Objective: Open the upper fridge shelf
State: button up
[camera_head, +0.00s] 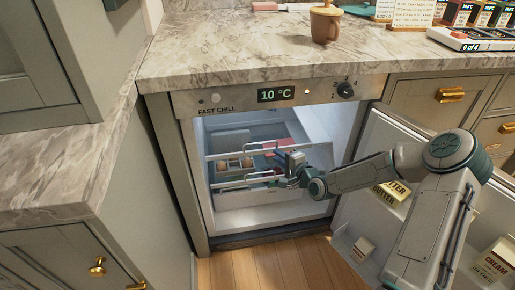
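The small under-counter fridge stands open beneath the marble worktop, with its lit white inside in view. The upper shelf (232,154) shows a pale front rail and sits inside the fridge. A second, lower shelf rail (236,184) runs below it. Small packaged items lie behind the rails. My gripper (280,170) reaches into the opening from the right, at the right part of the shelves, between the heights of the two rails. Its fingers are small and partly hidden by its own body, so I cannot tell whether they touch a rail.
The fridge door (348,222) is swung open to the right, with a butter pack (392,190), a small carton (362,249) and a cream carton (495,262) on it. A brown lidded cup (325,24) stands on the worktop (230,45). Wooden floor (270,268) is clear in front.

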aim_at(258, 148)
jog(key=b+x, duration=0.3)
jog(key=x, duration=1)
jog(key=shift+w+a+b, duration=0.2)
jog(key=shift+w+b, duration=0.15)
jog(key=shift+b, duration=0.05)
grip_shut()
